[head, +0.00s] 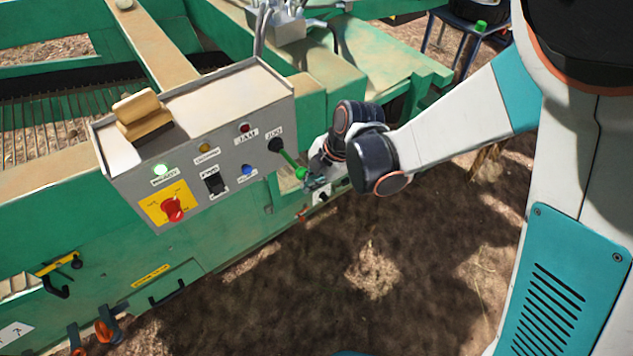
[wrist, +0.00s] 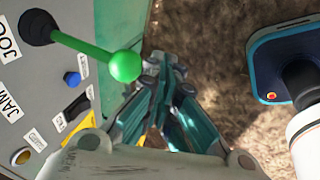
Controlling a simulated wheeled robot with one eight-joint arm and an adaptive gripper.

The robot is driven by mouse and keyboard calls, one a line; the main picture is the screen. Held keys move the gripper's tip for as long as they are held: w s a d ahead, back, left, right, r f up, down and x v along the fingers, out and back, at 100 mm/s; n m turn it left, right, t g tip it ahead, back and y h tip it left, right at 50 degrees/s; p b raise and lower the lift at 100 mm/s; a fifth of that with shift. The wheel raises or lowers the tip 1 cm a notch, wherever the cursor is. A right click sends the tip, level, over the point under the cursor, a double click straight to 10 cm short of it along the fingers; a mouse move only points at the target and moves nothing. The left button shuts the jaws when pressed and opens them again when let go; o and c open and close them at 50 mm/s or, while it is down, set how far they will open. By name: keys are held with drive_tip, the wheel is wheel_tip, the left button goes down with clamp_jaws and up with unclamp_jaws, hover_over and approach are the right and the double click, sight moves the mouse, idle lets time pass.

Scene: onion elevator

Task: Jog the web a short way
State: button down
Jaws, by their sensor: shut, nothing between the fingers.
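The grey control box (head: 232,147) is mounted on the green machine. Its JOG lever (head: 290,160) has a black boot, a green shaft and a green ball knob, and leans outward from the panel. In the wrist view the lever (wrist: 85,48) runs from the upper left to its knob near the middle. My gripper (head: 314,182) is at the knob's right side in the head view. In the wrist view my gripper (wrist: 163,68) has its fingers together and empty, tips just right of the knob. I cannot tell whether they touch it. The web (head: 70,105) of dark rods shows at the left.
A wooden-backed brush (head: 142,113) lies on the box. Open soil (head: 370,260) lies below my arm.

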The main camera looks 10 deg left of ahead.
drive_tip(key=s+d+r+p, duration=0.2)
drive_tip(key=d+r, duration=0.3)
drive_tip(key=r, duration=0.2)
drive_tip(key=shift+s+d+r+p, duration=0.3)
drive_tip(key=shift+r, duration=0.1)
